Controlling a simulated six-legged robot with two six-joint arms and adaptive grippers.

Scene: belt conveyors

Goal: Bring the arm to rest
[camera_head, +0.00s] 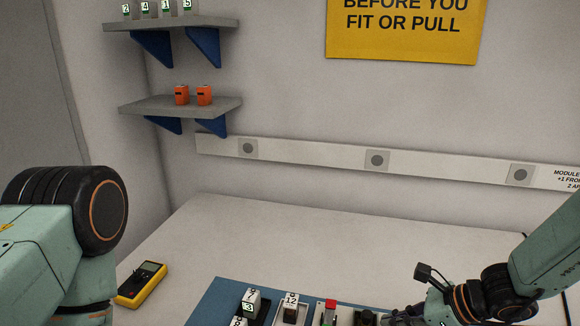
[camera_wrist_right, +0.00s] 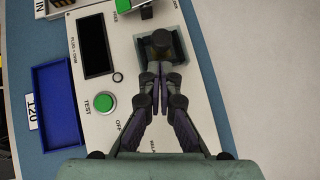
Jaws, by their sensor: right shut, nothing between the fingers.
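My right arm (camera_head: 545,255) comes in from the right in the head view, with its wrist low near the bottom edge. My right gripper (camera_wrist_right: 160,95) is shut and empty in the wrist view. Its fingertips are together over a light panel (camera_wrist_right: 128,135), just below a dark square fitting with a rounded dark part (camera_wrist_right: 162,42). Whether the tips touch it I cannot tell. My left arm (camera_head: 40,250) is at the left of the head view; its gripper is out of the picture.
The panel has a green TEST button (camera_wrist_right: 103,103) and a black display (camera_wrist_right: 96,46). A blue tray (camera_wrist_right: 58,100) lies left of it. In the head view, numbered modules (camera_head: 290,308) stand on a blue mat (camera_head: 222,302). A yellow meter (camera_head: 141,284) lies left. The table's back is clear.

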